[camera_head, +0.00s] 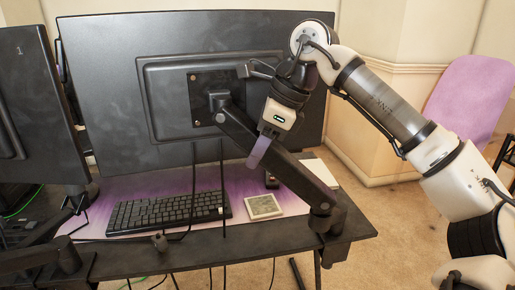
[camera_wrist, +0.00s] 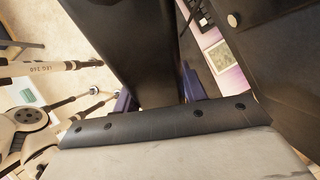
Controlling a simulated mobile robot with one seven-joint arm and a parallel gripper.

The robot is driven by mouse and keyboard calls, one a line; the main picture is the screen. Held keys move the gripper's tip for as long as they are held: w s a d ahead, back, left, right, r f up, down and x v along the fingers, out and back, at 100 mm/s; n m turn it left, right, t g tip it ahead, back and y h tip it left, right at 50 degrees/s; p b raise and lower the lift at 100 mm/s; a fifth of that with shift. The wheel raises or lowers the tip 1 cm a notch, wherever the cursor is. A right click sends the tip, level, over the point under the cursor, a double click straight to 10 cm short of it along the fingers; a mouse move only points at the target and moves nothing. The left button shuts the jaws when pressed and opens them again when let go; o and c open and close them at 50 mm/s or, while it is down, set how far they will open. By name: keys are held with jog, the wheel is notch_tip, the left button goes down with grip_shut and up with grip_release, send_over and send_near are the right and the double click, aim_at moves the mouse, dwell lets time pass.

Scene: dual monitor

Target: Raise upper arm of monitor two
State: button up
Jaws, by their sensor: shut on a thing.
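Monitor two (camera_head: 110,95) stands in the middle of the head view with its black back towards me. Its upper arm (camera_head: 298,180) slopes from the clamp post (camera_head: 325,215) at the desk edge up left to the mount plate (camera_head: 207,98). My gripper (camera_head: 260,155) comes from above, its purple fingers astride the middle of that arm. In the wrist view, the dark arm (camera_wrist: 135,40) runs between the two fingers of my gripper (camera_wrist: 158,92), which is shut on it. The far finger is hidden in the head view.
Monitor one (camera_head: 30,110), marked 1, is at the left. A keyboard (camera_head: 168,210) and a small framed square (camera_head: 263,206) lie on the desk (camera_head: 210,245). Black cables hang behind monitor two. A purple chair (camera_head: 470,100) stands at the right; carpet is open between.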

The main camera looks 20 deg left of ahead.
aim_at(282, 150)
jog(key=d+r+y, duration=0.2)
jog(key=w+d+r+g+y+p, duration=0.1)
jog(key=d+r, duration=0.1)
jog(key=shift+w+d+y, duration=0.15)
jog(key=shift+y, duration=0.25)
jog(key=shift+w+d+r+y, duration=0.25)
jog(key=shift+d+r+y, duration=0.25)
jog(key=shift+d+y, duration=0.3)
jog(key=o, duration=1.3)
jog(key=shift+d, duration=0.2)
jog(key=shift+o, duration=0.4)
jog(key=shift+a, duration=0.1)
jog(key=p+v, duration=0.1)
jog(key=v, duration=1.2)
jog(key=shift+w+r, duration=0.3)
jog(key=shift+r, duration=0.05)
jog(key=shift+s+f, duration=0.1)
